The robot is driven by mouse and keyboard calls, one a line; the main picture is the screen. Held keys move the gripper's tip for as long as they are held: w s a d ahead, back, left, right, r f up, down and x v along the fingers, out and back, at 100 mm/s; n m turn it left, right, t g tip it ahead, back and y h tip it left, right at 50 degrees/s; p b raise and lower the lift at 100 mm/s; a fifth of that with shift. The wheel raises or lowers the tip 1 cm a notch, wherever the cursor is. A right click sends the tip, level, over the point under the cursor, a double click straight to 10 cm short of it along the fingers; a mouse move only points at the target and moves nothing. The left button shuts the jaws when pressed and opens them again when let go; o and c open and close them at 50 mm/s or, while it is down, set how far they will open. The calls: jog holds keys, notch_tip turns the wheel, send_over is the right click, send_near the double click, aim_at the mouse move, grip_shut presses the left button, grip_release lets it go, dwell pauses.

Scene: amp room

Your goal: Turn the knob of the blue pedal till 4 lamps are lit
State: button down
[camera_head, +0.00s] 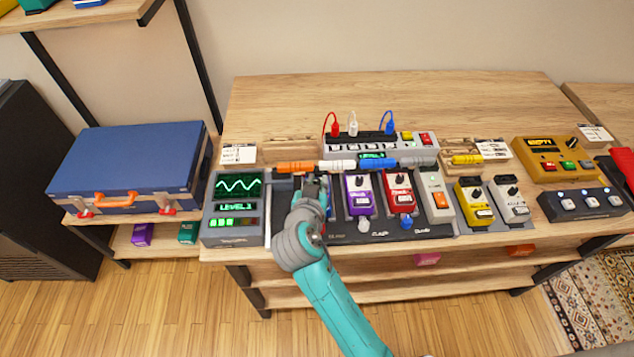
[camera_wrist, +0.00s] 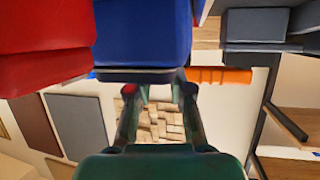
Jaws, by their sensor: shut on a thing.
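The blue pedal (camera_head: 327,205) stands on the dark pedalboard, mostly hidden behind my arm. In the wrist view a large blue body (camera_wrist: 142,35) fills the top middle. My gripper (camera_head: 318,180) is at the top of the blue pedal, with its fingers (camera_wrist: 158,88) reaching to the blue body's edge. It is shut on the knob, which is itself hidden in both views. The level meter (camera_head: 252,232) at the left shows a green wave, a text that seems to read LEVEL 3, and a lamp row (camera_head: 232,221) with about 3 green lamps bright.
A purple pedal (camera_head: 359,196) and a red pedal (camera_head: 400,192) stand right of my gripper. Orange, white, blue and grey plugs or cables lie behind, with an orange one (camera_head: 296,167) close by. A blue case (camera_head: 130,165) is far left. The table behind is clear.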

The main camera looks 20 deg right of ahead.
jog(key=c, duration=1)
grip_release()
jog(key=shift+c, duration=0.2)
jog(key=v, duration=1.2)
jog(key=shift+f, duration=0.1)
